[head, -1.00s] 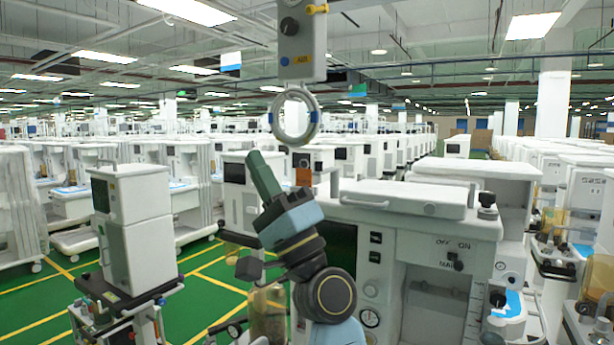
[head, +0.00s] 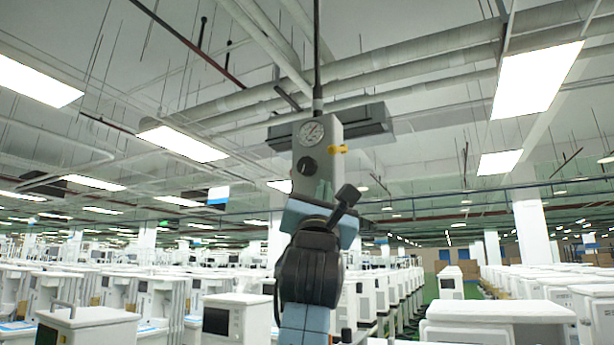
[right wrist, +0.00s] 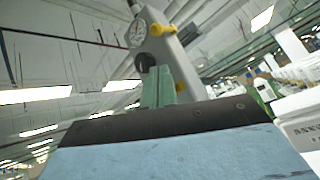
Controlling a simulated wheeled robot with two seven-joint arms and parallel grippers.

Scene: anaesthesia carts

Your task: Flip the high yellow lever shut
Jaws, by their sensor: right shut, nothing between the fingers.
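The yellow lever (head: 338,149) sticks out sideways from the right edge of a hanging grey box (head: 328,132), high up. My left gripper is out of view.
The box carries a round gauge (head: 311,133) and hangs from a dark pole (head: 317,70). A dark grey unit (head: 368,125) shows behind it. Rows of white carts (head: 90,327) fill the floor below. The air around the box looks free.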

